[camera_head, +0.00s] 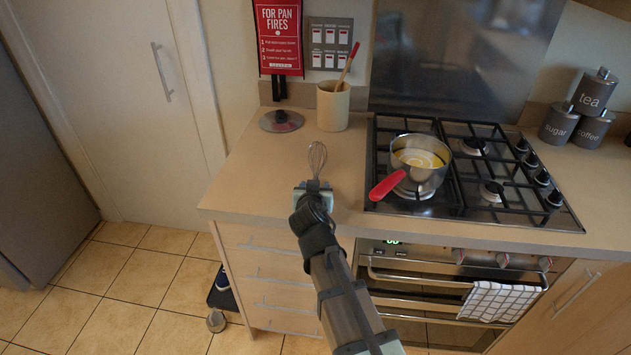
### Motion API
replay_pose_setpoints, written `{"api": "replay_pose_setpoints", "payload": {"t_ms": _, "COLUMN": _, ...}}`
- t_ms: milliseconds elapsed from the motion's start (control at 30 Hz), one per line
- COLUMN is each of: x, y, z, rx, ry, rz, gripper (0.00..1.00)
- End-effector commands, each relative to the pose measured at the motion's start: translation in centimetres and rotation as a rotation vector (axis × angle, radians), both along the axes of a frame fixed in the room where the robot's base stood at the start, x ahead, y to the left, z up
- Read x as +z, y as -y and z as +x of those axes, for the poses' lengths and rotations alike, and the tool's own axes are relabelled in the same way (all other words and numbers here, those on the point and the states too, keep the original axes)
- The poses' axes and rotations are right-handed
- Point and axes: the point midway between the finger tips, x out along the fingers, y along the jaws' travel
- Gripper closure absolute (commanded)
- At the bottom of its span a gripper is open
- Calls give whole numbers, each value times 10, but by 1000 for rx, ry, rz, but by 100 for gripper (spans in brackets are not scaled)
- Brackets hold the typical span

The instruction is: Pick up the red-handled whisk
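A whisk (317,157) shows its wire head over the counter, left of the hob. The wires point away from me and narrow toward my gripper (314,187). Its handle is hidden by my gripper, so I cannot see the handle's colour. My gripper is right at the handle end of the whisk, low over the front part of the counter. The fingers are small and partly covered by my wrist; I cannot tell whether they are closed on the handle, nor whether the whisk rests on the counter.
A saucepan (420,165) with a red handle stands on the gas hob (480,168) to the right. A beige crock (333,107) with a red-topped utensil (349,62) and a lid (282,121) stand behind. Canisters (559,123) stand far right. The counter left of my gripper is clear.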

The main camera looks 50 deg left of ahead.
Motion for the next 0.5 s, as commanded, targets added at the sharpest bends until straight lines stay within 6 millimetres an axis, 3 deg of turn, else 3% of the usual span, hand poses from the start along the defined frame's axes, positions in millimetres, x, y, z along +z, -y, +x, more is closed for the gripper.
{"api": "replay_pose_setpoints", "payload": {"t_ms": 200, "x": -1, "y": -1, "z": 1, "rx": 0, "ry": 0, "rz": 0, "gripper": 46}}
{"api": "replay_pose_setpoints", "payload": {"t_ms": 500, "x": 0, "y": -1, "z": 1, "rx": 0, "ry": 0, "rz": 0, "gripper": 73}}
